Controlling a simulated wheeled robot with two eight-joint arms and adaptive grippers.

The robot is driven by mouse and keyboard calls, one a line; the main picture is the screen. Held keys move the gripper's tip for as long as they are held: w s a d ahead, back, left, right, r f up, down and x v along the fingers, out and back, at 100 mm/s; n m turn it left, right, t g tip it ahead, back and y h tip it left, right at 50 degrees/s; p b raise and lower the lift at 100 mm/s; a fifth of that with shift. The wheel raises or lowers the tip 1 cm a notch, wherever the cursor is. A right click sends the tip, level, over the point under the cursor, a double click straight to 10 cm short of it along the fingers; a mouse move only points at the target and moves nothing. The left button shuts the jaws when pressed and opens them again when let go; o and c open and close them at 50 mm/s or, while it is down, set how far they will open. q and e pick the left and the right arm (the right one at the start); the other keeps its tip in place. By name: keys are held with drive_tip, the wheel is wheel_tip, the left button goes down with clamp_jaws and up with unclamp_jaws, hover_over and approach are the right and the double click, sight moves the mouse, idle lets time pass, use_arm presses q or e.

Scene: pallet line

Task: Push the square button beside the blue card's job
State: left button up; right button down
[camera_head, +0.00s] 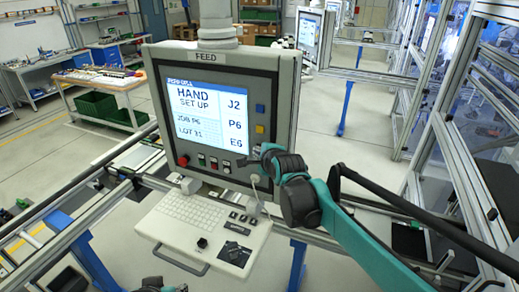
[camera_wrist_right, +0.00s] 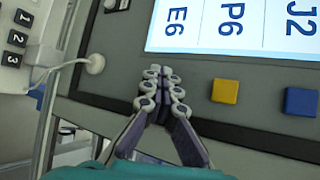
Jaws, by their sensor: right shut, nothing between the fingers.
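The FEED panel (camera_head: 180,85) has a lit screen (camera_head: 190,106) reading HAND SET UP, JOB P6, LOT 31. Its right column shows J2, P6 and E6. A blue square button (camera_head: 260,108) is beside J2 and a yellow square button (camera_head: 259,129) beside P6. In the right wrist view the yellow button (camera_wrist_right: 225,91) and blue button (camera_wrist_right: 300,101) are clear of my fingers. My right gripper (camera_head: 264,150) is shut and empty, its tips (camera_wrist_right: 158,71) in front of the panel near E6. Whatever lies behind them is hidden; contact cannot be told. I cannot make out a blue card.
Red, green and dark controls (camera_head: 202,160) line the panel's lower edge. A keyboard shelf (camera_head: 205,228) juts out below. A cable plug (camera_wrist_right: 95,63) sits near my fingers in the wrist view. Metal frame rails stand on both sides.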

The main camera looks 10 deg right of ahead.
drive_tip(key=shift+w+d, duration=0.1)
idle(0.4)
drive_tip(key=shift+s+a, duration=0.45)
drive_tip(key=shift+s, duration=0.35)
drive_tip(key=s+a, duration=0.1)
drive_tip(key=s, duration=0.1)
drive_tip(key=s+a, duration=0.1)
drive_tip(key=s, duration=0.1)
drive_tip(key=shift+s+a+p, duration=0.15)
drive_tip(key=shift+a+p, duration=0.05)
drive_tip(key=shift+p, duration=0.2)
idle(0.4)
